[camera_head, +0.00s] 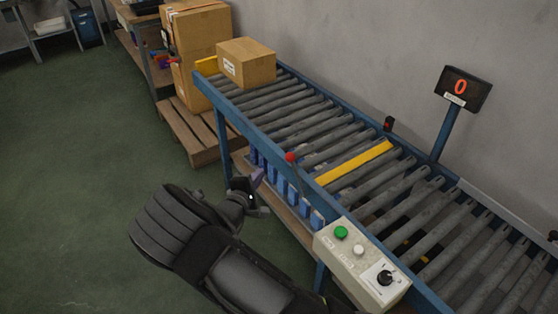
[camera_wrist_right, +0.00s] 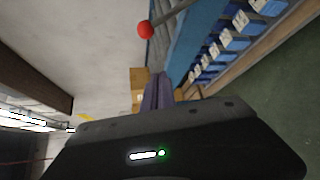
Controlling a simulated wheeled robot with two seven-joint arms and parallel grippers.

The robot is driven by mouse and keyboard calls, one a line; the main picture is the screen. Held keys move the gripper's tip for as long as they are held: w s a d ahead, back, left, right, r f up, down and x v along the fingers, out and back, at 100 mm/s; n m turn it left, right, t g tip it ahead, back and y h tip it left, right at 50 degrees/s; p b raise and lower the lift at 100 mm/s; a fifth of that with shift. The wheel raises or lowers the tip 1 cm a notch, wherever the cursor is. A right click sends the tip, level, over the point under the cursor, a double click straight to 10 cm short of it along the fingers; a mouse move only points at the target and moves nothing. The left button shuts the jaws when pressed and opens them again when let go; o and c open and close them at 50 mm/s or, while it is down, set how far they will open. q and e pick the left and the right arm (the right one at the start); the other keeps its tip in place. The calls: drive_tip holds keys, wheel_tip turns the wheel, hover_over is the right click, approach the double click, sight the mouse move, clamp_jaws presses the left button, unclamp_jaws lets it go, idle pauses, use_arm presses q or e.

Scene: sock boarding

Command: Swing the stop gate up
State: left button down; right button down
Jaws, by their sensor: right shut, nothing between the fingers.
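A yellow bar (camera_head: 355,163), which looks like the stop gate, lies low across the grey rollers of the conveyor. A lever with a red knob (camera_head: 291,157) rises at the near side rail beside the bar's near end. The red knob (camera_wrist_right: 145,30) also shows at the top of the right wrist view, with its rod running to the upper right. My right gripper (camera_head: 258,180) is shut and empty, left of and below the knob, apart from it. Its closed fingers (camera_wrist_right: 158,92) show in the wrist view. My left gripper is not in view.
A cardboard box (camera_head: 246,62) sits at the conveyor's far end, near stacked cartons on a pallet (camera_head: 188,138). A control box (camera_head: 360,264) with buttons and a dial is mounted at the near rail. A display (camera_head: 463,88) reads 0. Green floor lies open at left.

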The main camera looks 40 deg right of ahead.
drive_tip(key=shift+w+r, duration=0.1)
drive_tip(key=shift+r, duration=0.3)
drive_tip(key=shift+d, duration=0.1)
drive_tip(key=w+d+p, duration=0.2)
drive_tip(key=d, duration=0.7)
drive_tip(key=shift+f, duration=0.45)
